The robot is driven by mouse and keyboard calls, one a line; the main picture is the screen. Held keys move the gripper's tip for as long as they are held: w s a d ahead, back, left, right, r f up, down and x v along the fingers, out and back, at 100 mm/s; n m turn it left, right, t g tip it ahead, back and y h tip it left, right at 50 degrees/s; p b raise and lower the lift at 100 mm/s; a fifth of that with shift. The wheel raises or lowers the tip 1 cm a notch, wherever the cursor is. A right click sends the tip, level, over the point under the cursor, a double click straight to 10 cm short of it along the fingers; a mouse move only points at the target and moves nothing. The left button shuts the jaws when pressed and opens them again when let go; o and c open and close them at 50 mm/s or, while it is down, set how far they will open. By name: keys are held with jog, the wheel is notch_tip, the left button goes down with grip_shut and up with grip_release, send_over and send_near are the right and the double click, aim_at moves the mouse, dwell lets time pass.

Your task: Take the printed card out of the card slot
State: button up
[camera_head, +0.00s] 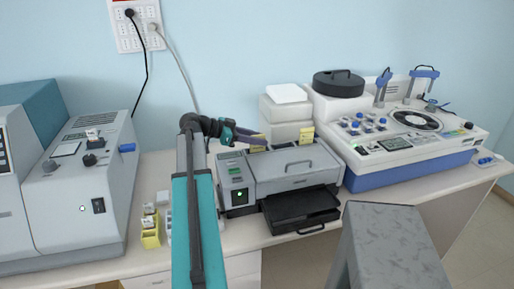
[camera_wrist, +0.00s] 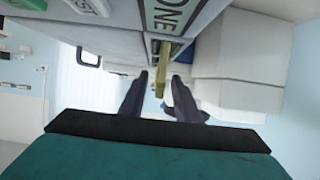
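The grey printer (camera_head: 295,168) stands on the bench with its card slot at the rear left of the top. The slot (camera_wrist: 166,48) also shows in the wrist view. A yellowish card (camera_wrist: 161,82) sticks out of the slot, between my fingertips. A bit of yellow shows below my gripper (camera_head: 262,136) in the head view. My gripper is open in the wrist view (camera_wrist: 160,77), with one finger on each side of the card. A gap shows at the left finger; contact with the right finger cannot be told.
A yellow tab (camera_head: 306,134) stands behind the printer. White boxes (camera_head: 286,108) are stacked behind it. A white-and-blue machine (camera_head: 410,140) is at right, a grey machine (camera_head: 85,185) at left. A small yellow holder (camera_head: 150,231) stands on the bench near the front.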

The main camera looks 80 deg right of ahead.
grip_shut()
jog(key=shift+r, duration=0.2)
notch_tip(320, 180, up, 28)
jog(key=b, duration=0.6)
jog(key=shift+f, duration=0.15)
dwell(0.4)
dwell(0.5)
